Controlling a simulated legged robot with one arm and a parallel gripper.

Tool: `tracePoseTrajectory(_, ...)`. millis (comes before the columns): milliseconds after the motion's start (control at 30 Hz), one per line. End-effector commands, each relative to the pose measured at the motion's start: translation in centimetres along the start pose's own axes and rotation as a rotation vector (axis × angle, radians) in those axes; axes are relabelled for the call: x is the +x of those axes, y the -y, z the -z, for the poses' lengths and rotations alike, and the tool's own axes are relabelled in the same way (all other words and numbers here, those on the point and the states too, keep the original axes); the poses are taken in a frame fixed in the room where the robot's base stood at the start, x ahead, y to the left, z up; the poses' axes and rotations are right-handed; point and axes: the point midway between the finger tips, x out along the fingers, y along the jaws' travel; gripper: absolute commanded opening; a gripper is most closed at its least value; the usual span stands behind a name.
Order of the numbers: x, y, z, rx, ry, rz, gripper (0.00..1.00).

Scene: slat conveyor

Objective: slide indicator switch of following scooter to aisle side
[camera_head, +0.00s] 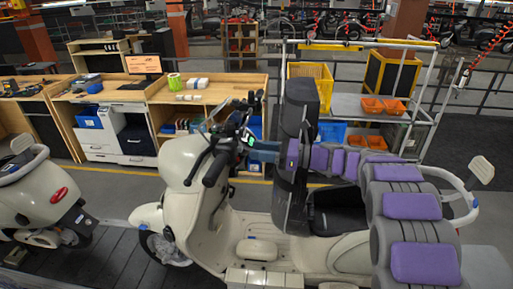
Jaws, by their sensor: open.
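A cream scooter (180,160) stands in the middle on the slat conveyor, its front toward the left. Its dark handlebar (213,165) has black grips and levers. A second cream scooter (30,195), with a red tail light, stands at the left edge, partly cut off. My grey and purple arm reaches over the middle scooter from the right. My gripper (250,146) is at the handlebar's far side, beside a small green-lit part (248,141). The gripper is open, but its fingertips are small and partly lost against the handlebar. The indicator switch is too small to make out.
Wooden workbenches (207,90) with drawers and small items line the aisle behind. A metal rack (345,105) with yellow and orange bins stands behind my arm. Grey floor lies between benches and conveyor. Dark conveyor slats (110,245) show bare between the scooters.

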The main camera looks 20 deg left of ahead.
Motion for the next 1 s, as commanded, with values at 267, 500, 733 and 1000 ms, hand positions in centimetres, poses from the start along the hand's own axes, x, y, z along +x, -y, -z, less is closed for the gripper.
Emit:
tracePoseTrajectory(267, 1.5, -0.2, -0.2, 0.0, 0.005, -0.002, 0.43)
tracePoseTrajectory(500, 1.0, -0.2, -0.3, 0.0, 0.011, 0.0, 0.43)
tracePoseTrajectory(733, 1.8, -0.1, -0.2, -0.001, 0.006, 0.0, 0.27)
tracePoseTrajectory(1000, 1.9, -0.1, -0.2, -0.001, 0.005, 0.0, 0.01)
